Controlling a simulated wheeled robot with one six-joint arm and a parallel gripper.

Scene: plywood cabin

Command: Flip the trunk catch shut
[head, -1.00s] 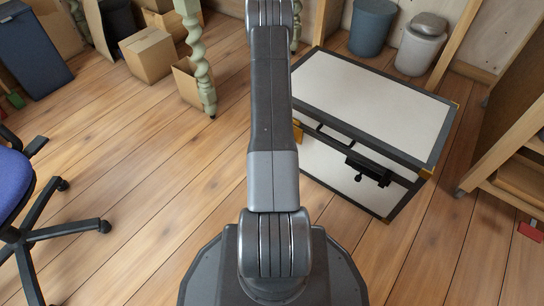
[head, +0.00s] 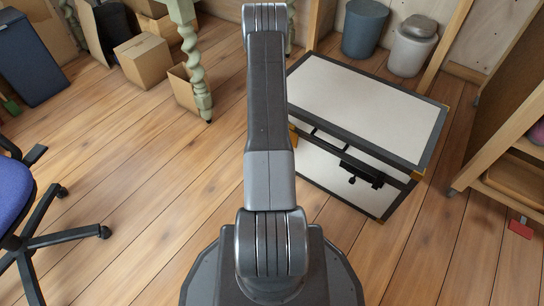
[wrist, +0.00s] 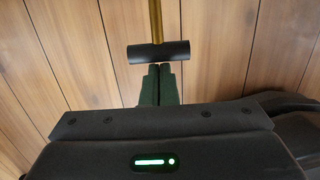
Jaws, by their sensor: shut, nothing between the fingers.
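The trunk (head: 365,90) stands on the floor right of my arm in the head view, with pale panels, dark edging and brass-coloured corners. Its lid looks closed. A black catch (head: 362,171) is on its front face, with a small part sticking out below; its exact position is too small to tell. My gripper (wrist: 160,84) shows in the wrist view, shut and empty. It is out of the head view, and the trunk is not in the wrist view. A black crossbar (wrist: 158,52) on a brass-coloured rod lies just beyond the fingertips; I cannot tell whether they touch.
Two bins, blue-grey (head: 364,28) and light grey (head: 411,48), stand behind the trunk. A wooden shelf unit (head: 500,125) is to its right. Cardboard boxes (head: 143,60) and a green turned leg (head: 192,60) are at back left, an office chair (head: 40,235) at left. Floor in front is clear.

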